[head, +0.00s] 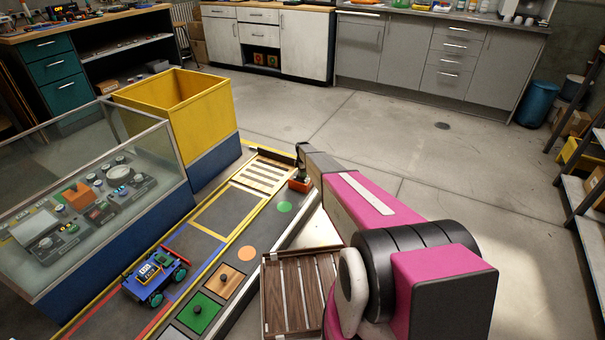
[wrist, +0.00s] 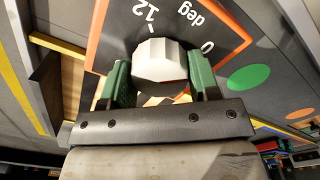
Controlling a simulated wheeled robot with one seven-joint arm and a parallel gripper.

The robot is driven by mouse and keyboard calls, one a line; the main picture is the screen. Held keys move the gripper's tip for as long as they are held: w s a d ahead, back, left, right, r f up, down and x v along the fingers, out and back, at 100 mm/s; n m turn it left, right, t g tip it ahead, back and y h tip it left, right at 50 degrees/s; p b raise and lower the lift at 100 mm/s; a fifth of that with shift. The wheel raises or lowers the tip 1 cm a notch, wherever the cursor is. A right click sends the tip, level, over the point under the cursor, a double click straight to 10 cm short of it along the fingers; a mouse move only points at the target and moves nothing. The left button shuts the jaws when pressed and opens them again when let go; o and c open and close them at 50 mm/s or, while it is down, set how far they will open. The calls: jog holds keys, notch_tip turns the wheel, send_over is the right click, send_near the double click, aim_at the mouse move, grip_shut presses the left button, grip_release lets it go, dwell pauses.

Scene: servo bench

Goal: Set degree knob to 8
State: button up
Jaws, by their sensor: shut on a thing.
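The degree knob (wrist: 160,62) is a white, faceted knob in the wrist view. It stands on a dark panel (wrist: 112,28) with an orange border, marked "deg", "0" and what reads as "-12". My gripper (wrist: 161,76) has its two green fingers on either side of the knob and is shut on it. My gripper body hides the lower part of the dial, and I see neither an 8 mark nor a clear pointer. In the head view, my gripper (head: 302,174) is at the far end of the bench strip, over a small orange-edged panel; the knob is not distinguishable there.
A green disc (wrist: 249,77) lies beside the panel. In the head view, a slatted wooden tray (head: 270,300), a blue toy vehicle (head: 155,273), a yellow bin (head: 190,140) and a glass case (head: 100,190) stand around the bench.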

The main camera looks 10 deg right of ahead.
jog(key=m, duration=1.7)
jog(key=shift+m, duration=0.3)
jog(key=m, duration=1.3)
jog(key=shift+m, duration=2.2)
